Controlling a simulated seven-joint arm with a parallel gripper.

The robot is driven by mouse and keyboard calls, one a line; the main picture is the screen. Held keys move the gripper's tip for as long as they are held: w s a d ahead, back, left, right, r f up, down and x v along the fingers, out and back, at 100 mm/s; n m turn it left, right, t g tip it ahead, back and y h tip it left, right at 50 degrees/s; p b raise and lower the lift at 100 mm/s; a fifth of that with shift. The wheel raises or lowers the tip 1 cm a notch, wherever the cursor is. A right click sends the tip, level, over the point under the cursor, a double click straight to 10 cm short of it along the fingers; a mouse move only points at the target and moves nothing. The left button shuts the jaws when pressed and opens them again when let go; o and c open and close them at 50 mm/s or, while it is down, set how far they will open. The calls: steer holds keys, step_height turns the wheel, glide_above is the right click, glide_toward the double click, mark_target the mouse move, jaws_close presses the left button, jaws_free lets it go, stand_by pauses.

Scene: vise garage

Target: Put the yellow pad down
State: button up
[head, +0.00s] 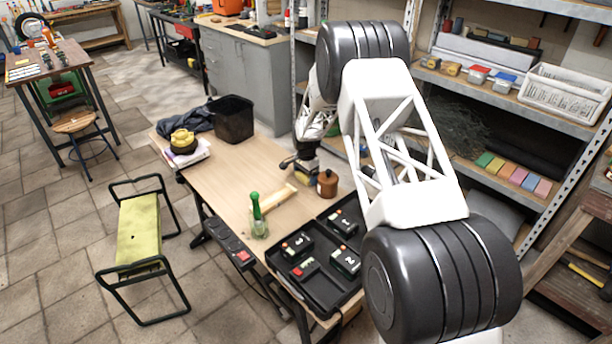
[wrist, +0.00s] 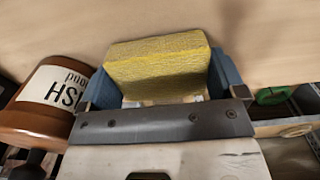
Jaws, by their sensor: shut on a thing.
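The yellow pad (wrist: 158,72) is a thick block with a rough surface. In the wrist view it sits between the two blue fingers of my gripper (wrist: 163,84), which are shut on its sides. In the head view my gripper (head: 302,164) is low over the right back part of the wooden table (head: 222,184), and a small part of the pad (head: 303,174) shows beneath it. The table's bare wood lies beyond the pad in the wrist view. I cannot tell whether the pad touches the table.
A brown labelled container (wrist: 38,108) stands close left of my gripper in the wrist view; in the head view it is the brown pot (head: 327,185). A black tray (head: 318,277), a green-topped bottle (head: 258,219) and a black bin (head: 233,120) are on the table. Its left middle is clear.

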steer(key=shift+f, duration=0.15)
steer(key=o, duration=0.5)
steer(key=shift+o, duration=0.2)
step_height(320, 180, up, 12)
stand_by(0.5)
stand_by(0.5)
